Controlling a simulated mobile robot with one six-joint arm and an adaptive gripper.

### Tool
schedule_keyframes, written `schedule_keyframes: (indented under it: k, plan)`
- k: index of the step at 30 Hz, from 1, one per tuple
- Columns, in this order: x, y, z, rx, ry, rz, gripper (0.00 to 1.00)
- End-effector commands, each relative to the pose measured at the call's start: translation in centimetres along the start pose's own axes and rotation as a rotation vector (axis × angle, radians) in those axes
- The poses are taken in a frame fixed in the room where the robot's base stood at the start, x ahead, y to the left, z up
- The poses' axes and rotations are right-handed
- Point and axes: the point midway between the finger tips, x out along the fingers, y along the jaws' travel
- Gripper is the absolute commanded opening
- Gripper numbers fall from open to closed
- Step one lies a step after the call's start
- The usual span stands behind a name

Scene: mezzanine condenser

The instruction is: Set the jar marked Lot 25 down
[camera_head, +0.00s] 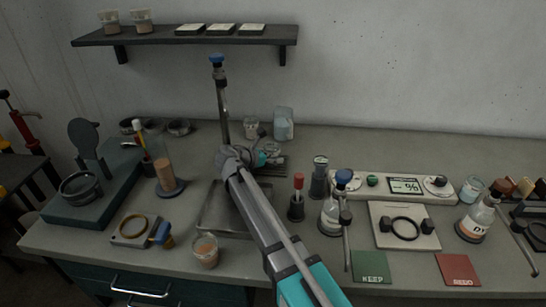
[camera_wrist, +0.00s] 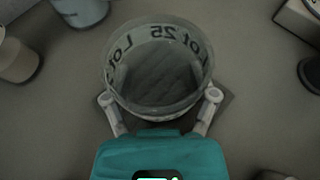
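The jar marked Lot 25 (camera_wrist: 118,88) is a clear, round, open-topped jar in the middle of the wrist view. Its lettering shows through the glass near the rim, and its bottom looks dark grey. My gripper (camera_wrist: 160,103) has one finger against each side of it, closed around its near half. In the head view my gripper (camera_head: 268,157) is at the back of the bench, right of the upright stand. My arm and gripper mostly hide the jar there. I cannot tell whether its base touches the bench.
A jar of beige material (camera_head: 251,128) and a pale blue container (camera_head: 284,124) stand close behind my gripper. A metal tray (camera_head: 208,212) lies under my arm. A dark cylinder (camera_head: 319,178) and a red-topped bottle (camera_head: 297,202) stand to the right. Bare bench lies at the back right.

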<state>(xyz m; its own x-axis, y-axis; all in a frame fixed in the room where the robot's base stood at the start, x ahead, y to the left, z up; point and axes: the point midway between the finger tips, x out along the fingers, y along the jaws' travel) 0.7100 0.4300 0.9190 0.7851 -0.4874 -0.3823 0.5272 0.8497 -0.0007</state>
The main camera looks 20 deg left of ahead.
Motion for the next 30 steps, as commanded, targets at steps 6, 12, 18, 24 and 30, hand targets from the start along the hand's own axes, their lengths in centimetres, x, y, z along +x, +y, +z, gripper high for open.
schedule_keyframes:
  k: [6, 12, 18, 24, 30]
  plan:
    - [0.0, 0.0, 0.0, 0.0, 0.001, 0.0, 1.0]
    - [0.0, 0.0, 0.0, 0.0, 0.001, 0.0, 1.0]
    - [0.0, 0.0, 0.1, 0.0, 0.001, 0.0, 1.0]
    - [-0.6, 0.0, 0.4, 0.0, 0.001, 0.001, 1.0]
    - [-3.0, 0.0, 0.5, -0.001, 0.001, 0.001, 1.0]
